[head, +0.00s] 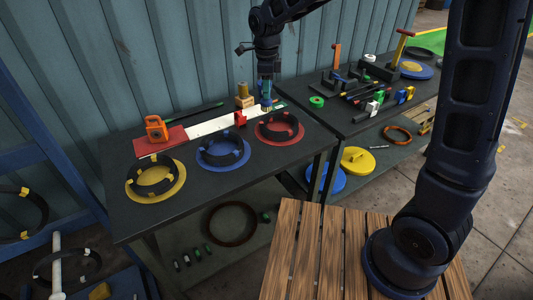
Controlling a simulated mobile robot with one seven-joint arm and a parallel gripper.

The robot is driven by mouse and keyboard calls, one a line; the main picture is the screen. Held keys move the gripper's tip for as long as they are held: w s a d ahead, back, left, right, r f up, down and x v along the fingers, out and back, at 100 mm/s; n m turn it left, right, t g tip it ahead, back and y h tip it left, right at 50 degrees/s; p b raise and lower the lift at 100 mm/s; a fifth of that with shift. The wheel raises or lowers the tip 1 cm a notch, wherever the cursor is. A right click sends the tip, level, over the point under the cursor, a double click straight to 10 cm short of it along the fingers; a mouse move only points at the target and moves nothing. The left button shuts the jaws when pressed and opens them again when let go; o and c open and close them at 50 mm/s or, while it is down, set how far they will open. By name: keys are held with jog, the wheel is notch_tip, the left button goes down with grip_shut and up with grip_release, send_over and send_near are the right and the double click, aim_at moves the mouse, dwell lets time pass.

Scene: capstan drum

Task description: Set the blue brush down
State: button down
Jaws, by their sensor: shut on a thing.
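My gripper (266,91) points down over the back right part of the dark table (121,209). It is shut on the blue brush (266,101), which shows only as a small piece below the fingers. The brush is over or near the right end of the long white strip (210,126). I cannot tell whether it touches the surface below. The fingers and brush are small here, and the fingers hide part of the brush.
Yellow (172,196), blue (221,166) and red (279,139) discs with black rings line the table's front. A red block (241,118) and a wooden block with a brass cylinder (244,97) are close to my gripper. An orange device (156,127) stands left. The right table (352,126) is crowded.

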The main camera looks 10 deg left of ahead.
aim_at(267, 109)
jog(key=shift+s+f, duration=0.25)
jog(key=shift+f, duration=0.2)
notch_tip(267, 109, down, 19)
jog(key=shift+f, duration=0.1)
jog(key=shift+f, duration=0.1)
jog(key=c, duration=1.2)
grip_release()
notch_tip(267, 109, up, 12)
jog(key=shift+r, duration=0.1)
jog(key=shift+w+d+r, duration=0.1)
